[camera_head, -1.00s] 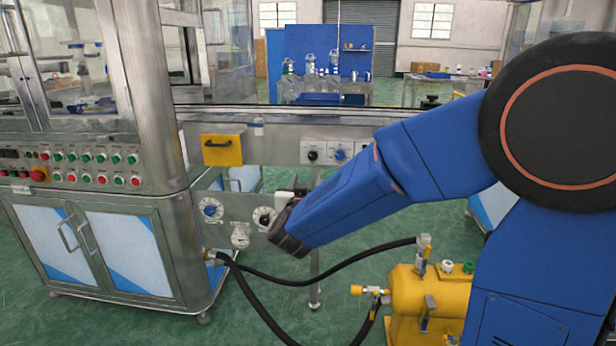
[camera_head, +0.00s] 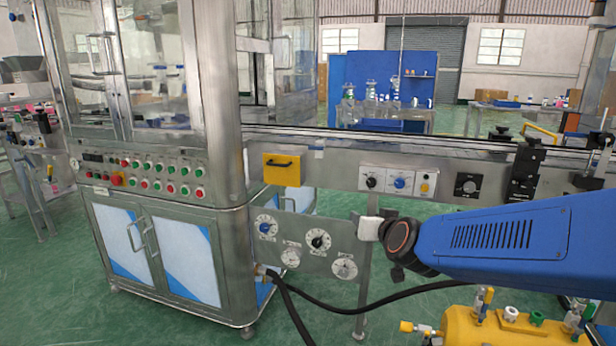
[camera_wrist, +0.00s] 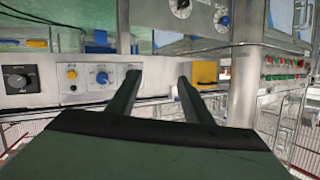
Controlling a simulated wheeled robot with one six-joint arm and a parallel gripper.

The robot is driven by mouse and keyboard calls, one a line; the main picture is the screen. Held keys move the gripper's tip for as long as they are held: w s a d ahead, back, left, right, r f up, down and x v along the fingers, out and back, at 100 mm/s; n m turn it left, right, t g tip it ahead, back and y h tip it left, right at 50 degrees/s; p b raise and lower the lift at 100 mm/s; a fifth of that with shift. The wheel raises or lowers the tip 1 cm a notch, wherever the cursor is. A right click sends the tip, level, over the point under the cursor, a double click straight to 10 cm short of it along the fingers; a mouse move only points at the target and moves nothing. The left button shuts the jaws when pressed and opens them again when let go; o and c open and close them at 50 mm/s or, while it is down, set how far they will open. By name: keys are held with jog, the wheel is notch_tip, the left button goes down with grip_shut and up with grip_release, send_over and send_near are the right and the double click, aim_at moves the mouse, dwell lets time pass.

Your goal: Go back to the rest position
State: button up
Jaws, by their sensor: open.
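My gripper (camera_wrist: 159,78) is open, its two dark fingers apart with nothing between them in the wrist view. In the head view my blue arm reaches in from the right, its wrist low in front of the machine's lower gauge panel (camera_head: 291,229); the fingers are mostly hidden there. In the wrist view, which looks tilted, the gripper points toward the machine's front, with the blue knob (camera_wrist: 102,78) and black dial (camera_wrist: 16,80) to its left and the yellow drawer (camera_wrist: 205,72) just right of its fingertips.
The steel machine cabinet (camera_head: 165,256) stands at the left with buttons (camera_head: 137,178) above its doors. The conveyor frame (camera_head: 335,176) runs right from it. A yellow tank (camera_head: 490,330) with valves stands below my arm. Black hoses (camera_head: 335,308) cross the green floor.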

jog(key=s+d+f+g, duration=0.3)
jog(key=s+d, duration=0.1)
jog(key=s, duration=0.6)
jog(key=s+d+f+g+h, duration=0.1)
jog(key=s+d+f+g, duration=0.2)
jog(key=s, duration=0.8)
jog(key=s+d+f+g, duration=0.3)
jog(key=s+d+f, duration=0.1)
jog(key=s, duration=0.7)
jog(key=shift+s+d+h, duration=0.15)
jog(key=shift+d+h, duration=0.25)
jog(key=shift+d, duration=0.5)
